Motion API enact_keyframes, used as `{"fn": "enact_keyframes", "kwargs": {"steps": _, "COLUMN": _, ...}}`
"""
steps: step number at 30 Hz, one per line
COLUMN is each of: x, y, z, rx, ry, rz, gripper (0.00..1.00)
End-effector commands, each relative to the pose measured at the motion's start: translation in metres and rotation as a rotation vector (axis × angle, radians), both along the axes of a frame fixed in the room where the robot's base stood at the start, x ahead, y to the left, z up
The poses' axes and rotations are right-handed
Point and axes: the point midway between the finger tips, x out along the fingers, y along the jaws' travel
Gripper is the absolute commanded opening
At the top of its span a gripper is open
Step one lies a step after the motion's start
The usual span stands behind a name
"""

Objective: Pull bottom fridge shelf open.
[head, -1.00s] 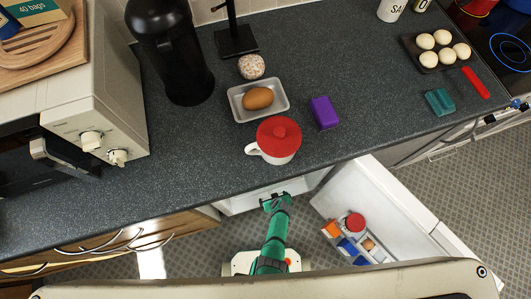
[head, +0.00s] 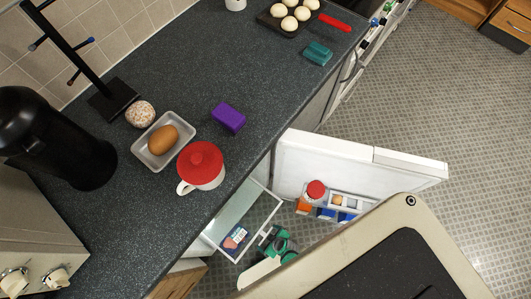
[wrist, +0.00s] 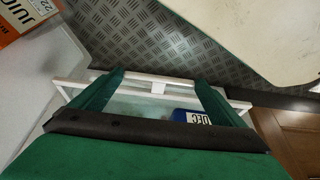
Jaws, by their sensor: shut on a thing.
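The bottom fridge shelf (head: 208,236), a clear-topped tray with a white frame, juts out from under the counter beside the open fridge door (head: 325,157). A small package with a label (head: 234,240) lies in it. My green gripper (head: 268,237) is at the shelf's outer front edge. In the wrist view my gripper's two fingers (wrist: 158,80) stand on either side of the middle of the white front rail (wrist: 180,97), shut on the shelf. A blue package (wrist: 190,116) shows behind the rail. The inside of the fridge is mostly hidden by the counter.
The fridge door holds a red-lidded jar (head: 315,190) and several small packages, close to my gripper's right. A juice carton (wrist: 28,25) is at the wrist view's upper left. The counter (head: 165,225) overhangs the fridge. Patterned floor (head: 430,110) beyond the door is free.

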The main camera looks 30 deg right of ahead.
Motion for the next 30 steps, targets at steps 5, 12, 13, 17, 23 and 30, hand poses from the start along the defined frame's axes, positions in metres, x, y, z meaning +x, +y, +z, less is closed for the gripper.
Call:
{"fn": "enact_keyframes", "kwargs": {"steps": 5, "x": -0.0064, "y": 0.0012, "z": -0.0015, "rx": 0.000, "ry": 0.007, "rz": 0.009, "gripper": 0.54}}
{"fn": "enact_keyframes", "kwargs": {"steps": 12, "x": -0.0073, "y": 0.0010, "z": -0.0016, "rx": 0.001, "ry": 0.008, "rz": 0.009, "gripper": 0.53}}
{"fn": "enact_keyframes", "kwargs": {"steps": 13, "x": -0.0075, "y": 0.0009, "z": -0.0016, "rx": 0.001, "ry": 0.008, "rz": 0.009, "gripper": 0.98}}
{"fn": "enact_keyframes", "kwargs": {"steps": 17, "x": -0.0061, "y": 0.0008, "z": -0.0012, "rx": 0.000, "ry": 0.006, "rz": 0.007, "gripper": 1.00}}
{"fn": "enact_keyframes", "kwargs": {"steps": 23, "x": -0.0037, "y": 0.0006, "z": -0.0007, "rx": 0.001, "ry": 0.003, "rz": 0.006, "gripper": 1.00}}
{"fn": "enact_keyframes", "kwargs": {"steps": 30, "x": -0.0062, "y": -0.0009, "z": 0.0058, "rx": -0.002, "ry": 0.000, "rz": 0.008, "gripper": 1.00}}
